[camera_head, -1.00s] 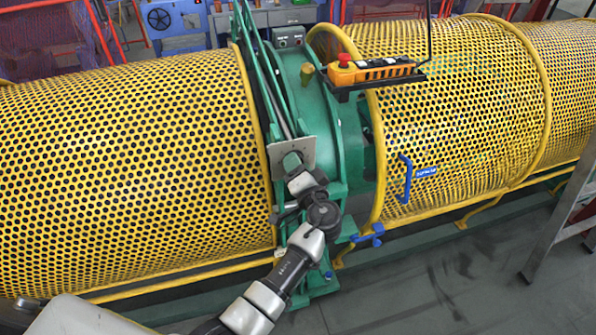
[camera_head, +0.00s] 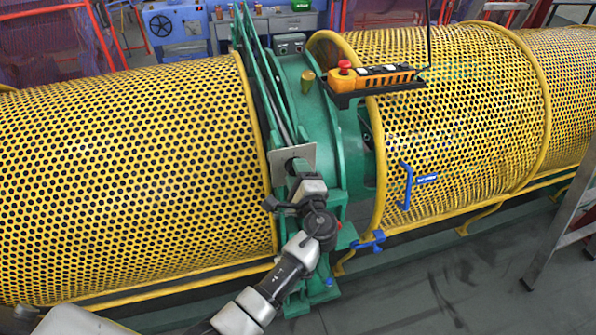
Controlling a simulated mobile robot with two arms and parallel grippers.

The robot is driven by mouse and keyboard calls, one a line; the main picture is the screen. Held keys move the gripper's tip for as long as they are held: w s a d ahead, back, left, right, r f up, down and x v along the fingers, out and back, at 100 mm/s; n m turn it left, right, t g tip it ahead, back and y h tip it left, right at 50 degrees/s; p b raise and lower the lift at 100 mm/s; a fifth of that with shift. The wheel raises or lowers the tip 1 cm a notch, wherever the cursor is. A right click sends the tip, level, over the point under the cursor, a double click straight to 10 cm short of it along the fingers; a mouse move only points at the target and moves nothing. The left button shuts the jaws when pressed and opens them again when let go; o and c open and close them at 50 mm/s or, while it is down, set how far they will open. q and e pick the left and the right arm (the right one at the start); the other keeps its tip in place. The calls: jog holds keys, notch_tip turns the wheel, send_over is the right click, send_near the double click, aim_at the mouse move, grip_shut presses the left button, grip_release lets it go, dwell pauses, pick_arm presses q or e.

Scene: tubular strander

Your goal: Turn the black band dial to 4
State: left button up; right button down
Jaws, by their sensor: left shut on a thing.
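My left gripper (camera_head: 298,168) reaches up from the bottom of the head view to a grey square plate (camera_head: 300,152) on the green machine frame. It is shut on a small dark thing in front of this plate, which I take for the black band dial. The wrist and fingers cover most of the dial, so its marks and numbers cannot be read from here. My right gripper is not in view.
Yellow perforated guards (camera_head: 130,180) flank the green frame (camera_head: 350,150). An orange control pendant (camera_head: 375,78) with a red button hangs at the upper right of the plate. A blue handle (camera_head: 407,186) sits on the right guard. A metal ladder-like frame (camera_head: 565,225) stands far right.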

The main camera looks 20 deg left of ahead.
pick_arm(q)
jog(key=shift+a+r+m+p, duration=0.15)
jog(key=shift+m+p, duration=0.5)
jog(key=shift+m, duration=1.15)
jog(key=o, duration=0.6)
jog(key=shift+c, duration=0.2)
jog(key=o, duration=0.4)
jog(key=shift+w+h, duration=0.1)
jog(key=shift+h, duration=0.2)
jog(key=shift+c, duration=0.2)
